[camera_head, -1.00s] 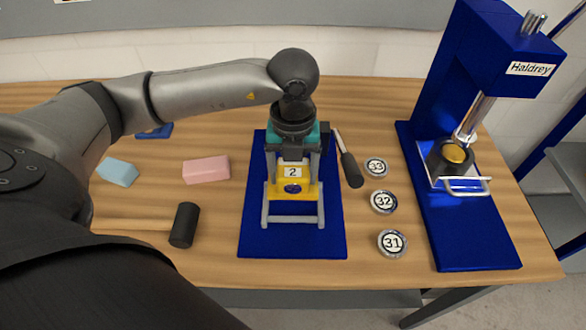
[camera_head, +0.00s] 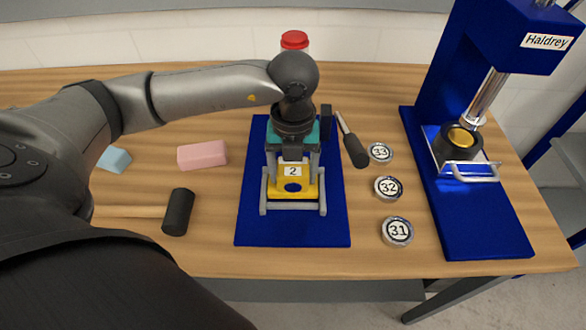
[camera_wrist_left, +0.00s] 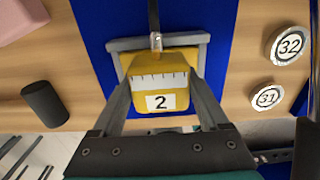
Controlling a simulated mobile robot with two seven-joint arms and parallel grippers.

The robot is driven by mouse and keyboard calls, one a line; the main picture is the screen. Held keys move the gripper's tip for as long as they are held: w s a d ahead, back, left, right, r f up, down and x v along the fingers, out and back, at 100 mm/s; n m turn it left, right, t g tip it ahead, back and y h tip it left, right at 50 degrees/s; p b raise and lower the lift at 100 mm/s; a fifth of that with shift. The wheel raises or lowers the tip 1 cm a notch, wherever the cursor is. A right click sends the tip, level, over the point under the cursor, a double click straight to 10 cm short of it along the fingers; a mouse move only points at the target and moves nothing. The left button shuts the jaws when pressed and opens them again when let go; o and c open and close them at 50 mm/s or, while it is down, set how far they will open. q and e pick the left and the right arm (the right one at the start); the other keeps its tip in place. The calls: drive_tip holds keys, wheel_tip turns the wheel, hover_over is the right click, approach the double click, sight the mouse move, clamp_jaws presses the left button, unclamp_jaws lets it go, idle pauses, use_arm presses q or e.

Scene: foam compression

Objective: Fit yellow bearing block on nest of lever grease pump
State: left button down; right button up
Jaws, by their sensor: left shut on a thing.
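The yellow bearing block (camera_head: 292,171) carries a white label with a 2. My left gripper (camera_head: 292,160) is shut on its sides. In the left wrist view the block (camera_wrist_left: 158,101) is between the two fingers, label toward the palm. It is over the grey frame (camera_head: 293,212) on the blue base plate (camera_head: 338,232). A yellow face with a dark round opening shows just below the label; I cannot tell whether it is the block or the nest. The gripper hides the rear of the frame, and contact between block and nest cannot be made out. My right gripper is not in view.
A black-handled lever (camera_head: 352,148) is right of the frame. Discs 31 (camera_head: 397,231), 32 and 33 line up before the blue Haldrey press (camera_head: 480,232). Left lie a black-headed mallet (camera_head: 178,212), a pink block (camera_head: 203,155) and a light blue block (camera_head: 114,159). A red-capped container (camera_head: 294,40) stands behind.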

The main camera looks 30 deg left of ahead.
sight(293, 167)
use_arm(q)
drive_tip(key=shift+f+b, duration=0.55)
drive_tip(key=shift+f, duration=0.1)
idle(0.4)
unclamp_jaws()
wheel_tip(293, 167, up, 15)
drive_tip(key=p, duration=0.1)
drive_tip(key=shift+r+p, duration=0.15)
drive_tip(key=shift+p, duration=0.2)
idle(0.8)
